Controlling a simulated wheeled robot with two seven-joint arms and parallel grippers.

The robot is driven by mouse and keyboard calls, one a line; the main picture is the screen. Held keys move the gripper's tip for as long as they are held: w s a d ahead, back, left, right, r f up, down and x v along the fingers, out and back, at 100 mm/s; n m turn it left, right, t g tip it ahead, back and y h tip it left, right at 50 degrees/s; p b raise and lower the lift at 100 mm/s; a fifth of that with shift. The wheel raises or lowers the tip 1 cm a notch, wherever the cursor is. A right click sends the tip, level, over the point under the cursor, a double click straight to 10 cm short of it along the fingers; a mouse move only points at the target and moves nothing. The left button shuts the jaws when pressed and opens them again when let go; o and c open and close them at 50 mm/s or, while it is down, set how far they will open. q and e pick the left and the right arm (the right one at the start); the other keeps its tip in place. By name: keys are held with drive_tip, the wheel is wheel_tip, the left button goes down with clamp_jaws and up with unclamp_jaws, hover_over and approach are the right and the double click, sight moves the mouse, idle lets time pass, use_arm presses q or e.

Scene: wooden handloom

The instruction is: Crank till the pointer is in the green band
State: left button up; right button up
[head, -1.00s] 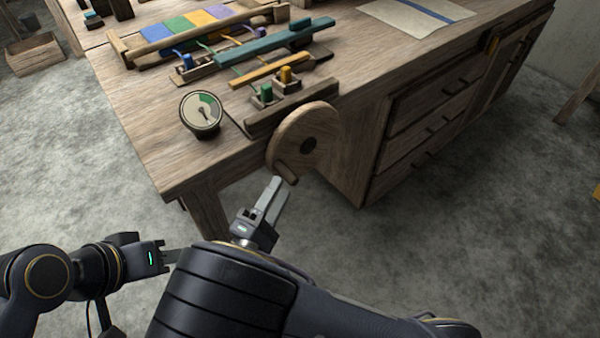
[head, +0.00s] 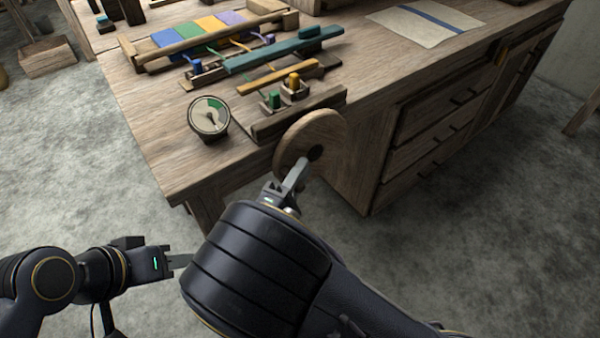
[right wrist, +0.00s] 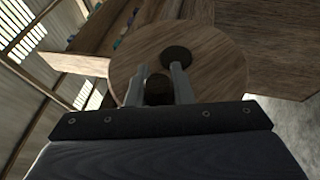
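The crank is a round wooden wheel (head: 328,133) on the bench's front side, with a dark hub (right wrist: 176,57). In the right wrist view its peg handle (right wrist: 158,90) lies between my two right fingers with no clear gap on either side. My right gripper (head: 298,176) is at the wheel's lower part in the head view, where it hides the handle. A round dial gauge (head: 209,118) stands on the bench, left of the wheel. Its green band (head: 217,104) is at the upper right. The thin pointer appears outside the green. My left gripper (head: 181,261) hangs low left, empty and seen edge-on.
The wooden bench (head: 165,150) carries a small loom with coloured strips (head: 205,27), a teal bar (head: 280,52) and green and yellow pegs. A cloth sheet (head: 423,24) lies at the back right. Drawers (head: 440,125) are right of the wheel. Open floor surrounds the bench.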

clamp_jaws()
drive_tip(key=shift+r, duration=0.1)
